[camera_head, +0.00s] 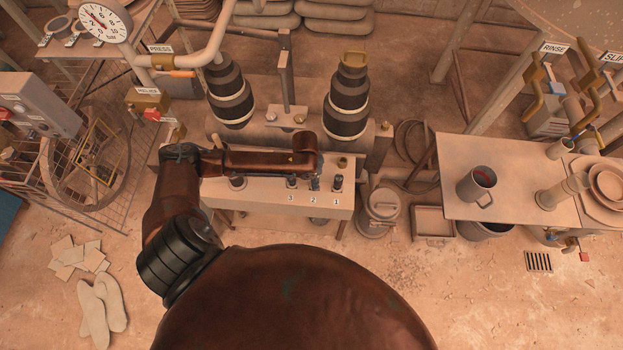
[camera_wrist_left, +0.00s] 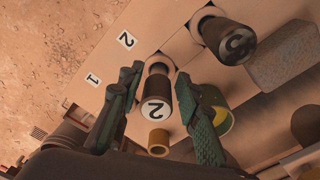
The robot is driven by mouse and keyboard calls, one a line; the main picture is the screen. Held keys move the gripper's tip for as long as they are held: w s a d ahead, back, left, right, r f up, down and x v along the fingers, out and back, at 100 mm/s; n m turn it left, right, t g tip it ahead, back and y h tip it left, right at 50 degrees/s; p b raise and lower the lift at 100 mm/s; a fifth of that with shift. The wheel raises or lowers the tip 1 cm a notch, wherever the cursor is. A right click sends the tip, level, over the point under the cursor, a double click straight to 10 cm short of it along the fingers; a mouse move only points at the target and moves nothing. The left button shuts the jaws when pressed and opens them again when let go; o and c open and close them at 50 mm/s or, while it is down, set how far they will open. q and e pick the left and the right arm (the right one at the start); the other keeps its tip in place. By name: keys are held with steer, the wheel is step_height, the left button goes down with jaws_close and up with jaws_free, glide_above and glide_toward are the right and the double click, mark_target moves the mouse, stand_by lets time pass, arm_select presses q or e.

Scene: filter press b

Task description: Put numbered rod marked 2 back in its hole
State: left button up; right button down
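The numbered rod marked 2 (camera_wrist_left: 157,88) is a dark cylinder with a pale end face bearing a 2. In the left wrist view it stands at a pale collar beside the label 2 (camera_wrist_left: 127,40). It looks to be in its hole, but I cannot see how deep. My left gripper (camera_wrist_left: 158,82) has its two green fingers on either side of the rod, with small gaps showing. My right gripper is not in view.
Another dark rod (camera_wrist_left: 235,40) stands close by the gripper. The bench (camera_head: 265,200) also carries a rod by label 1 (camera_head: 338,183) and one by label 3 (camera_head: 292,180). A brass ring (camera_wrist_left: 158,140) sits near the fingers. A side table (camera_head: 510,205) with a mug (camera_head: 476,184) is at right.

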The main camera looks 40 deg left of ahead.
arm_select(q)
steer(key=shift+o, duration=0.7)
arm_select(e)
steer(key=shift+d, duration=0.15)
arm_select(q)
steer(key=shift+r, duration=0.1)
step_height(320, 180, up, 12)
steer(key=p, duration=0.4)
steer(key=shift+s+a, duration=0.25)
steer(key=shift+s, duration=0.15)
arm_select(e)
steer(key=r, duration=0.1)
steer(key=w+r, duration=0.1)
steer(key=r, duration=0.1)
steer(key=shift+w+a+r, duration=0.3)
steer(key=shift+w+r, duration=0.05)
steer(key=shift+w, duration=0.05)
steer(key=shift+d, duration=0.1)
